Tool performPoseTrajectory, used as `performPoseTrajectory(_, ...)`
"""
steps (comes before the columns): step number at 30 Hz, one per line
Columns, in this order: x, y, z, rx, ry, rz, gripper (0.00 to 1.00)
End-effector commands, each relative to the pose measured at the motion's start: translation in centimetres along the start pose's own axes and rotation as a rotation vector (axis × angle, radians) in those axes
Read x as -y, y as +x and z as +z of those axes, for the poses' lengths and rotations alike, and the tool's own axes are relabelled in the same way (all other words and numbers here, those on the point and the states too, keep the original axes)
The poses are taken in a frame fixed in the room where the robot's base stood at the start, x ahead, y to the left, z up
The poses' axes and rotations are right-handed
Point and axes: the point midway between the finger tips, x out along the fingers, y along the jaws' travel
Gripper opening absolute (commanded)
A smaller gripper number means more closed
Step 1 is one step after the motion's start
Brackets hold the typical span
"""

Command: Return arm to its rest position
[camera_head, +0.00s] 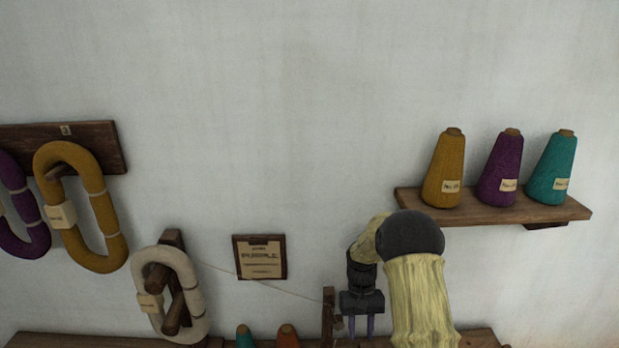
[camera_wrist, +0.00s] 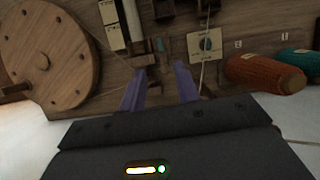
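My gripper (camera_head: 361,326) points down at the lower middle of the head view, just above the wooden bench and right of a small upright wooden post (camera_head: 328,315). Its two purple fingers show in the wrist view (camera_wrist: 160,82). They stand apart, and nothing appears held between them. My arm comes up from the bottom edge, bends at a dark elbow joint and reaches down to the gripper. The bench top (camera_wrist: 118,72) lies beneath the fingers, with small wooden parts on it.
A cream skein (camera_head: 158,261) hangs left, with a thread running toward the post. A wooden wheel (camera_wrist: 45,62) and an orange cone (camera_wrist: 264,73) flank the fingers. The upper wall is clear.

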Motion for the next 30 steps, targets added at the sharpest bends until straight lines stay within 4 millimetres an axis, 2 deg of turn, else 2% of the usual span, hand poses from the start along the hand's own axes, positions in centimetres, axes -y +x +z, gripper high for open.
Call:
performPoseTrajectory(1, 0.0, -1.2, 0.8, -0.022, -0.001, 0.002, 0.32)
performPoseTrajectory(6, 0.2, -4.7, 4.5, -0.122, -0.004, 0.005, 0.32)
performPoseTrajectory(15, 0.4, -9.3, 12.4, -0.313, -0.001, 0.007, 0.32)
performPoseTrajectory(24, 0.4, -11.3, 20.9, -0.503, 0.012, 0.002, 0.32)
performPoseTrajectory(27, 0.4, -11.4, 23.2, -0.554, 0.016, 0.000, 0.32)
performPoseTrajectory(30, 0.5, -11.2, 24.5, -0.584, 0.017, -0.001, 0.32)
